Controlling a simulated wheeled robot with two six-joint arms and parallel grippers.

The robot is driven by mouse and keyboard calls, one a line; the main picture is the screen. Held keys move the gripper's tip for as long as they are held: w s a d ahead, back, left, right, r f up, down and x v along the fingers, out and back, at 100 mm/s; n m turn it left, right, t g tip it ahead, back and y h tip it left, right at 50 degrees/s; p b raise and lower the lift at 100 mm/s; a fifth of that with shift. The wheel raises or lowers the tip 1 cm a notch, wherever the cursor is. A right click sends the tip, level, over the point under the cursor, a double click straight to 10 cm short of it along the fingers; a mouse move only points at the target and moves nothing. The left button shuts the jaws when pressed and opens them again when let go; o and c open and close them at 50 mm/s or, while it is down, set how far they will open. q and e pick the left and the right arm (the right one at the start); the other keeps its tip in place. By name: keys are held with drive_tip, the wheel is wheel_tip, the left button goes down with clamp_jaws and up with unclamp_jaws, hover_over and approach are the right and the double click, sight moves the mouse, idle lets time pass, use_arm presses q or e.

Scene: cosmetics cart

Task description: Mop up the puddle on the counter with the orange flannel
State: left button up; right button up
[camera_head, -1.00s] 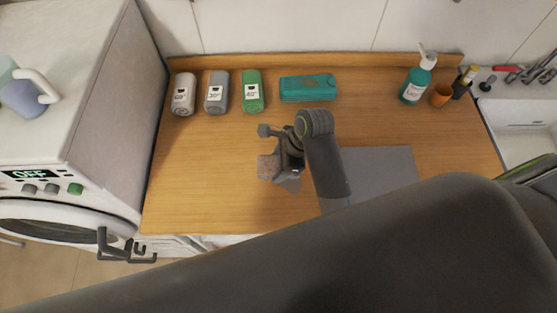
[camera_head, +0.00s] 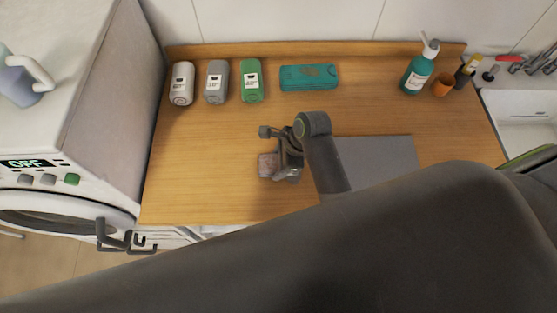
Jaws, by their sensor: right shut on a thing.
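My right gripper (camera_head: 280,155) is low over the middle-front of the wooden counter (camera_head: 210,150), seen from above. It is shut on a small crumpled pinkish-grey piece (camera_head: 267,164), which I take for the flannel; no clear orange shows on it. The flannel is at the counter top, and the gripper hides part of it. I cannot make out a separate puddle; any liquid under the flannel or my arm is hidden. My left gripper (camera_head: 118,240) hangs at the lower left, in front of the counter beside the washer, open and empty.
A teal pump bottle (camera_head: 418,75) and orange cup (camera_head: 443,86) stand right, near the sink (camera_head: 520,107). A grey mat (camera_head: 380,155) lies right of my gripper.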

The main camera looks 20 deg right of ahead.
drive_tip(key=shift+f, duration=0.55)
idle(0.5)
drive_tip(key=shift+s+d+r+p, duration=0.2)
drive_tip(key=shift+d+p, duration=0.55)
drive_tip(key=shift+p, duration=0.15)
drive_tip(key=shift+s+d+f, duration=0.1)
drive_tip(key=shift+d+f, duration=0.1)
drive_tip(key=shift+d, duration=0.15)
drive_tip(key=shift+s+d, duration=0.3)
drive_tip(key=shift+d, duration=0.65)
drive_tip(key=shift+s+d, duration=0.25)
drive_tip(key=shift+d, duration=0.65)
wheel_tip(320, 180, up, 8)
drive_tip(key=shift+a, duration=0.1)
